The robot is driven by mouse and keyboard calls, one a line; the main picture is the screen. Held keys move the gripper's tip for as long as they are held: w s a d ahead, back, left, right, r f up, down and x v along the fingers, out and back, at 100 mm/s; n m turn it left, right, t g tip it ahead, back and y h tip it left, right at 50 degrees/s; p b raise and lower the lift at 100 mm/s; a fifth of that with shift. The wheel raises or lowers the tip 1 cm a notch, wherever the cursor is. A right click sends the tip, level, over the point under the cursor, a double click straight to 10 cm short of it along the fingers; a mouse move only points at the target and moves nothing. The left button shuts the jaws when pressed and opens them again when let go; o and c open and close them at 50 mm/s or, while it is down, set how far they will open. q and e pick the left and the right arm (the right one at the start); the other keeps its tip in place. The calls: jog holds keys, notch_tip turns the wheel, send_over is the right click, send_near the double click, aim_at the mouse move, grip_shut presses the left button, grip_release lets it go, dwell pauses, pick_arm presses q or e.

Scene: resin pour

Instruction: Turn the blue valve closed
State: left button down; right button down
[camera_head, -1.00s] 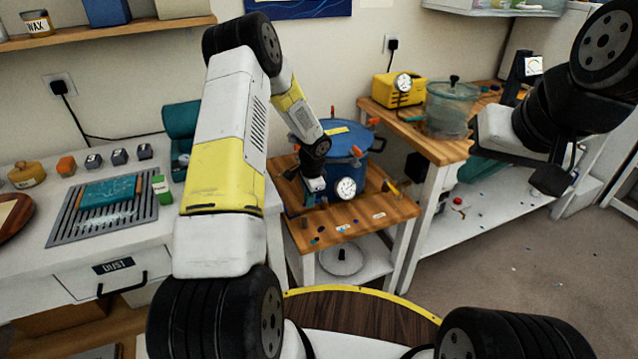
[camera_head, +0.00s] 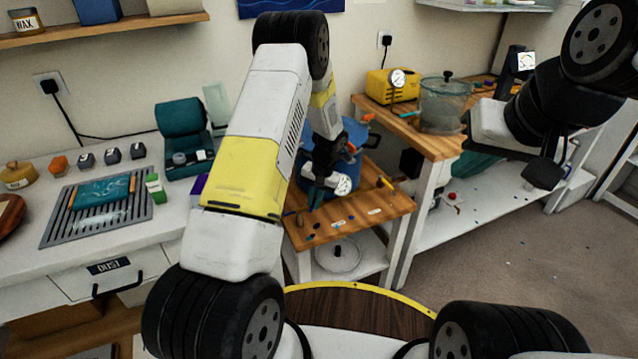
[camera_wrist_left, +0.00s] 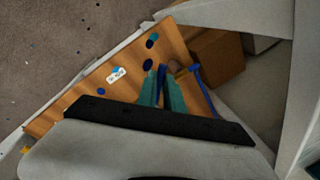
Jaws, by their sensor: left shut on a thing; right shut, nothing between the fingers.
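The blue pressure pot (camera_head: 352,165) stands on the low wooden stand, partly hidden behind my left arm. A white-faced gauge (camera_head: 342,184) is on its front. My left gripper (camera_head: 317,193) points down just left of the gauge, low at the pot's front. In the left wrist view its teal fingers (camera_wrist_left: 165,85) are close together over the stand, shut on a narrow blue piece (camera_wrist_left: 161,72) that looks like the blue valve and is mostly hidden. A yellow valve handle (camera_head: 386,183) sticks out right of the gauge. My right gripper (camera_head: 543,175) is shut and empty, up at the right.
The wooden stand (camera_head: 390,212) has blue spots and small labels on its front. A glass chamber (camera_head: 445,100) and a yellow pump (camera_head: 392,87) stand on the bench behind right. A white counter with a grooved mat (camera_head: 60,228) is at left.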

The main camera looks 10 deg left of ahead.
pick_arm(q)
jog(key=shift+w+d+n+g, duration=0.25)
jog(key=shift+d+n, duration=0.45)
jog(key=shift+n, duration=0.8)
jog(key=shift+w+d+n+g, duration=0.25)
jog(key=shift+d+n, duration=0.5)
jog(key=shift+n, duration=0.75)
jog(key=shift+w+d+n+g, duration=0.25)
jog(key=shift+d+n, duration=0.45)
jog(key=shift+n, duration=0.8)
jog(key=c, duration=1.5)
grip_release()
jog(key=shift+r, duration=0.1)
jog(key=v, duration=0.7)
jog(key=shift+r, duration=0.35)
